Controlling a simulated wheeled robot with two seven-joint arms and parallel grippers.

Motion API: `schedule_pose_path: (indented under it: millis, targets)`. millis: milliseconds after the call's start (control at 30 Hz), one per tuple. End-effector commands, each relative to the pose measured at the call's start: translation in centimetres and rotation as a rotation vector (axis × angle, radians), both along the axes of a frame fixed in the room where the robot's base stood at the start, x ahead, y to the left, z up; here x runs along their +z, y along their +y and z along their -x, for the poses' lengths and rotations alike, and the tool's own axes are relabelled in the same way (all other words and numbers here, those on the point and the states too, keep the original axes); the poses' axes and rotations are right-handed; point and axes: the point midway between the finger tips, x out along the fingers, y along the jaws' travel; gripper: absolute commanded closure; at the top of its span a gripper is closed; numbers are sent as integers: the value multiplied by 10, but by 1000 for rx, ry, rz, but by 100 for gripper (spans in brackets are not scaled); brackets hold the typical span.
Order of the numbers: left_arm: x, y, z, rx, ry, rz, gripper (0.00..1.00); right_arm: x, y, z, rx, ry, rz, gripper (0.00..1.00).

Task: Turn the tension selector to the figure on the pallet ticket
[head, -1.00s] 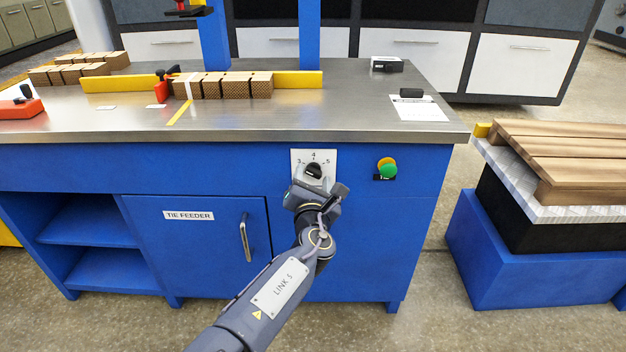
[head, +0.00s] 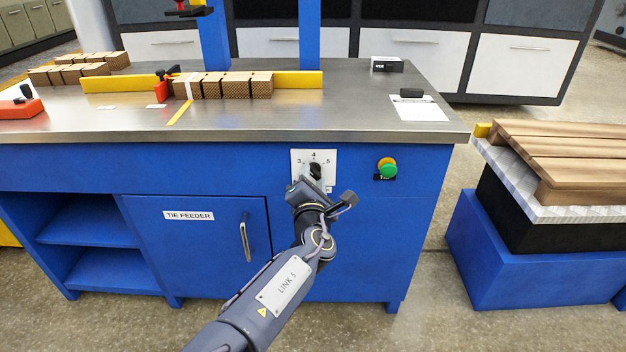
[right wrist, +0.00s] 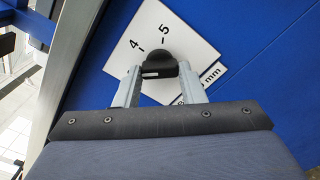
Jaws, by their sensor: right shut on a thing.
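The tension selector is a black knob (head: 316,170) on a white dial plate (head: 299,157) on the blue cabinet front, with figures 3, 4 and 5 visible. My right gripper (head: 313,176) reaches it from below and is shut on the knob. In the right wrist view the knob (right wrist: 158,65) sits between my two fingertips (right wrist: 160,73); the 4 and 5 show beyond it, and "mm" shows beside a finger. The exact figure it points to is unclear. A white paper (head: 420,112) lies at the bench's right; its print is too small to read. My left gripper is out of view.
A green button with a yellow part (head: 388,170) is right of the dial. The feeder door has a metal handle (head: 245,238). The steel bench top (head: 300,118) overhangs above. A stack of wooden boards (head: 560,150) stands at right.

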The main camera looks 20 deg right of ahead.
Motion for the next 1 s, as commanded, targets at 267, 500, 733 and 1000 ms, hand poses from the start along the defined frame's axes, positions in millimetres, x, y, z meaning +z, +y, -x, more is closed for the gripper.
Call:
schedule_pose_path:
  millis: [267,500,733,1000]
  targets:
    - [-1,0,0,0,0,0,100,0,1,0,1,-71,-255,86]
    - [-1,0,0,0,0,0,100,0,1,0,2,-128,-454,86]
    - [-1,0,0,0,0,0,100,0,1,0,0,-169,-598,86]
    - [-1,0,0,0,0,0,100,0,1,0,0,-194,-686,86]
